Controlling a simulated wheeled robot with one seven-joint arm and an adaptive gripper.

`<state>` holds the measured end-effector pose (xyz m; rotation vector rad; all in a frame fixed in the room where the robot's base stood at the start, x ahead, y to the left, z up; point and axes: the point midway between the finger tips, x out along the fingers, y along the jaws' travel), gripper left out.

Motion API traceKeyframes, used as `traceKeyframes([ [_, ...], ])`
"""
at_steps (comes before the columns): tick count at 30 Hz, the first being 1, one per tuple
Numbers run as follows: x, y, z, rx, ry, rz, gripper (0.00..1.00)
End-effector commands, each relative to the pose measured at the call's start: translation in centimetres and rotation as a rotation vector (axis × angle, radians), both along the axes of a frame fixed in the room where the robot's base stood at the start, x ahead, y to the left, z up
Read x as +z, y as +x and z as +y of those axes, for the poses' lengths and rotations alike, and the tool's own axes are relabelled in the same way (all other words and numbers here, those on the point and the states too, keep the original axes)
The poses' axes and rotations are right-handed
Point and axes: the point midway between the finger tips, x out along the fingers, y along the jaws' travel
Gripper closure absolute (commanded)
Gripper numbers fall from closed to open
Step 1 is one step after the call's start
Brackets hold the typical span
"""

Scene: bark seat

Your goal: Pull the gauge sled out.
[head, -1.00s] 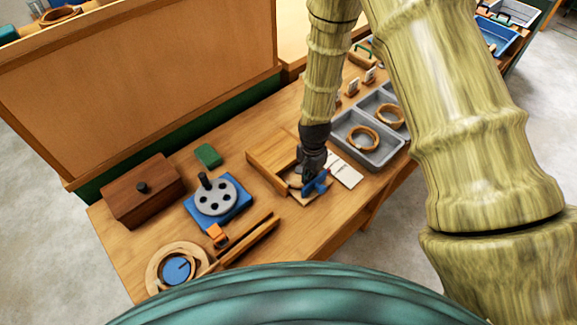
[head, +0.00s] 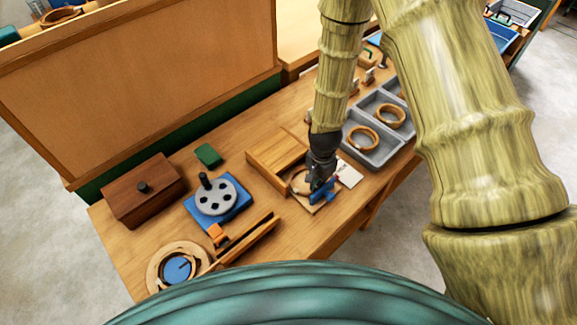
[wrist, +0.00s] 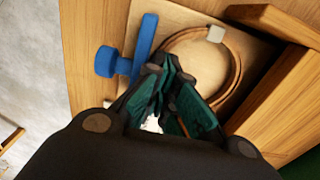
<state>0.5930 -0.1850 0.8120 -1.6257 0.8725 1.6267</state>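The gauge sled (head: 318,207) is a light wooden board that sticks out of a wooden housing (head: 282,153). A blue handle (head: 323,192) stands at its outer end. In the wrist view the sled (wrist: 180,18) carries a wooden ring (wrist: 238,70) with a small pale block on its rim. My gripper (head: 320,183) is down over the sled, just inside the handle. In the wrist view its green-padded fingertips (wrist: 168,72) are together with nothing seen between them, close against the inner side of the blue handle bar (wrist: 146,38). Whether they touch it is hard to tell.
Grey trays with wooden rings (head: 372,157) and a white card (head: 348,173) lie right of the sled. A blue-based disc fixture (head: 217,198), green block (head: 208,155) and brown box (head: 143,190) stand left. The table's front edge is close to the handle.

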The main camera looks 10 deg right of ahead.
Motion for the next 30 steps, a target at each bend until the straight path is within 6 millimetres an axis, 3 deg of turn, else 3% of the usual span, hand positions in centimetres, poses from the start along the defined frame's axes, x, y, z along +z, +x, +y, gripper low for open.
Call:
traceKeyframes([
  [30, 0.0, -2.9, -1.9, -0.001, -0.001, 0.001, 1.00],
])
